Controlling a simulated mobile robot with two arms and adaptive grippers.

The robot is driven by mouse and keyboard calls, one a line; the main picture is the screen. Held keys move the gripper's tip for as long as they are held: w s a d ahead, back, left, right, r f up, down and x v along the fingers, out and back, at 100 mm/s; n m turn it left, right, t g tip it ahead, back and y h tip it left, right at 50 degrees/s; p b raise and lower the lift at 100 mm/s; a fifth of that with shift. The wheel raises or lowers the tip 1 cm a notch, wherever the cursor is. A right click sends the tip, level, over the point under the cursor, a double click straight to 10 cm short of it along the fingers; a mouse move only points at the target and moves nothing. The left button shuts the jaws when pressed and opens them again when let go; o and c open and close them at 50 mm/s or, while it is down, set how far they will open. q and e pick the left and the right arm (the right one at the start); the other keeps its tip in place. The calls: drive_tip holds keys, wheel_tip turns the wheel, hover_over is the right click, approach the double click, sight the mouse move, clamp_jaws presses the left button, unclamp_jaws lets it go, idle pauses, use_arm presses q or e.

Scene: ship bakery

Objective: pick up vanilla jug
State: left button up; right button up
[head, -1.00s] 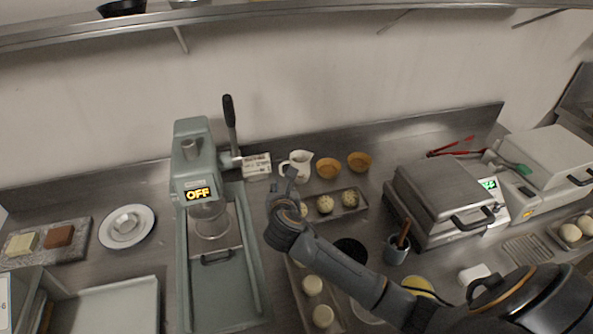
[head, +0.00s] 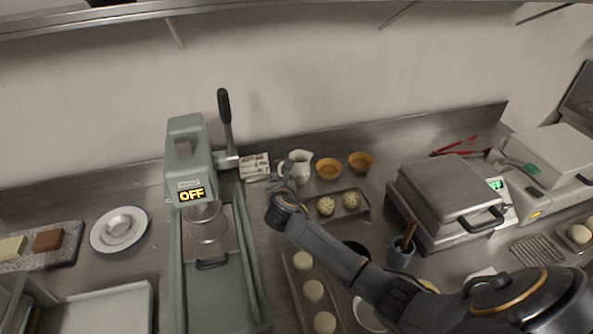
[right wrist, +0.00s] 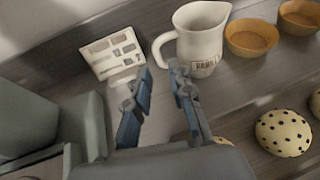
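The vanilla jug (right wrist: 201,42) is a cream pitcher with a dark label, upright on the steel counter at the back. Its handle is on the left side in the right wrist view. In the head view the jug (head: 301,165) is partly hidden behind my right gripper (head: 284,178). In the right wrist view my right gripper (right wrist: 160,98) is open and empty, its two fingers apart, just in front of the jug and pointing at the handle side. It does not hold the jug. My left gripper is not in view.
A printed card (right wrist: 114,53) stands left of the jug. Two orange-brown bowls (head: 328,168) (head: 361,161) sit to its right. A tray with speckled dough balls (head: 351,200) lies in front. A green press (head: 190,150) with a lever stands left.

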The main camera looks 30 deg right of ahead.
sight(279, 170)
drive_tip(key=shift+x, duration=2.5)
drive_tip(key=shift+a, duration=0.15)
drive_tip(key=shift+r, duration=0.1)
clamp_jaws()
